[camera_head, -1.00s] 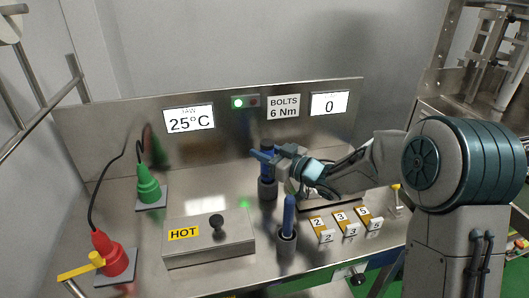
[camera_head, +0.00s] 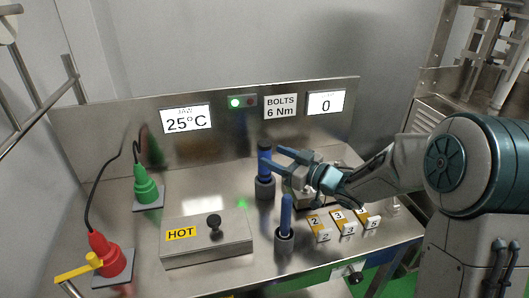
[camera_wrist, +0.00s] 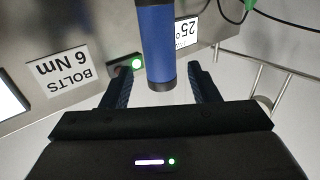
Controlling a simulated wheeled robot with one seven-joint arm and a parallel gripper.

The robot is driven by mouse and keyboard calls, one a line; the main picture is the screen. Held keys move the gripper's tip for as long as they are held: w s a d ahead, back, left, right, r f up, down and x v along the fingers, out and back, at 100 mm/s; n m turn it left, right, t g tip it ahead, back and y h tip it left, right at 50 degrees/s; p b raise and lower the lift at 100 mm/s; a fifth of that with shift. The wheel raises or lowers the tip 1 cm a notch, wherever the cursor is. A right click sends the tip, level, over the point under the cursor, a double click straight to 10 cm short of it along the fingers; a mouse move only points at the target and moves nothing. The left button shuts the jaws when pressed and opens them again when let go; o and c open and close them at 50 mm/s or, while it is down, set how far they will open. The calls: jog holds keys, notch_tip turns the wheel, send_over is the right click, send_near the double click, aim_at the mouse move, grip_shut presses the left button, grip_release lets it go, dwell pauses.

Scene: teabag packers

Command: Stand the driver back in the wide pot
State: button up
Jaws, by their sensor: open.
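The driver (camera_head: 264,152) has a thick blue handle with a black end cap. It stands upright in the dark wide pot (camera_head: 265,188) at the back middle of the bench. My gripper (camera_head: 271,157) is open beside the top of the handle, coming from the right, with its fingers pointing left. In the wrist view, the blue handle (camera_wrist: 156,45) shows between and just beyond the spread fingertips (camera_wrist: 160,75), with a gap on each side. The lower part of the driver and the pot are out of the wrist view.
A second, thinner blue tool (camera_head: 286,212) stands in a front pot (camera_head: 285,241). The HOT box (camera_head: 208,238) with a black knob lies left of it. Numbered yellow-and-white blocks (camera_head: 343,224) are at right. Green (camera_head: 145,187) and red (camera_head: 108,256) cabled tools stand at left.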

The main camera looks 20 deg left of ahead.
jog(key=v, duration=0.6)
jog(key=shift+d, duration=0.25)
jog(key=w+d+m+t+h, duration=0.4)
jog(key=d+m+t+h, duration=0.1)
jog(key=d+h, duration=0.45)
jog(key=s+d+f+m+h, duration=0.1)
jog(key=s+d+m+h, duration=0.4)
jog(key=d, duration=0.5)
jog(key=s+d+f+m+g+h, duration=0.1)
jog(key=s+g, duration=0.3)
jog(key=s, duration=0.7)
jog(key=s+d+f+m+g+h, duration=0.1)
jog(key=s+g, duration=0.4)
jog(key=s, duration=0.6)
jog(key=shift+d+f+m, duration=0.8)
jog(key=shift+d+m, duration=0.1)
jog(key=shift+d, duration=0.2)
